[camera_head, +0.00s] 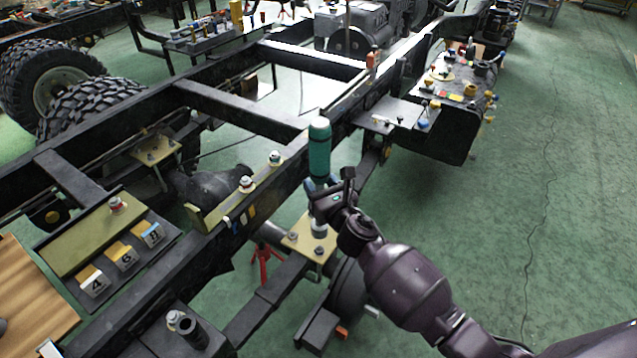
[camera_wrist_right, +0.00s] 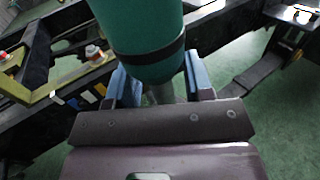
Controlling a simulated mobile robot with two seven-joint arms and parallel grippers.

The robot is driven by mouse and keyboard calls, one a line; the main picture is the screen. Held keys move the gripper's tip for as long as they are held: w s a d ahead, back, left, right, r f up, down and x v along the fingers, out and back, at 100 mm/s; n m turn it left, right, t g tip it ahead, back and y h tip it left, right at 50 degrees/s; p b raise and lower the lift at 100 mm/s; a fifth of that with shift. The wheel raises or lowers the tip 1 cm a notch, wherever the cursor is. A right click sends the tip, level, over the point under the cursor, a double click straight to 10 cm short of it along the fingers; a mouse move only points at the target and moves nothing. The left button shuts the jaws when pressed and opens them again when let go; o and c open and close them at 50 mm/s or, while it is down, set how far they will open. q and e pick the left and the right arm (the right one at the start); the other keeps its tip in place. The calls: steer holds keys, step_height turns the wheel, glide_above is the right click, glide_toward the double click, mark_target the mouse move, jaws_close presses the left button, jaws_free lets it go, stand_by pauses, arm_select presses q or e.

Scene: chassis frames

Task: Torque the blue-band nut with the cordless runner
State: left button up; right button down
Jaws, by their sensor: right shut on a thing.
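The cordless runner (camera_head: 319,150), a teal-green cylinder with a dark ring, stands nearly upright in my right gripper (camera_head: 328,193). In the right wrist view the runner (camera_wrist_right: 140,35) sits between the two blue fingers (camera_wrist_right: 165,85), which are shut on it. Its lower end is mostly hidden by the gripper, above a tan plate (camera_head: 296,240) beside the chassis rail. Pale banded nuts stand on the rail bracket, one nearer (camera_head: 246,184) and one farther (camera_head: 274,158). I cannot make out for certain which nut has the blue band. My left gripper is not in view.
A dark socket (camera_head: 192,330) stands at the bottom. A cluttered black box (camera_head: 450,105) is on the far right side of the rail. The green floor at right is clear.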

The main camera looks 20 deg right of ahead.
step_height(320, 180, down, 4)
steer(key=b, duration=0.2)
steer(key=shift+f+b, duration=0.15)
steer(key=shift+b, duration=0.25)
steer(key=shift+f+b, duration=0.3)
steer(key=shift+f, duration=0.35)
steer(key=shift+f+b, duration=0.3)
steer(key=shift+b, duration=0.2)
steer(key=shift+f, duration=0.1)
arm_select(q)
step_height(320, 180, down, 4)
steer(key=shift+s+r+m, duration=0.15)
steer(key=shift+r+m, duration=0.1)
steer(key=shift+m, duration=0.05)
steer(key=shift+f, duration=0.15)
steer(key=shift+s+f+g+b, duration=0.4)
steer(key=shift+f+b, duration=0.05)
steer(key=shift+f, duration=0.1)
arm_select(e)
steer(key=shift+f, duration=0.6)
arm_select(q)
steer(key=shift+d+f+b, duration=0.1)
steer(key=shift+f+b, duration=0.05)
steer(key=shift+b, duration=0.3)
arm_select(e)
steer(key=shift+f, duration=0.6)
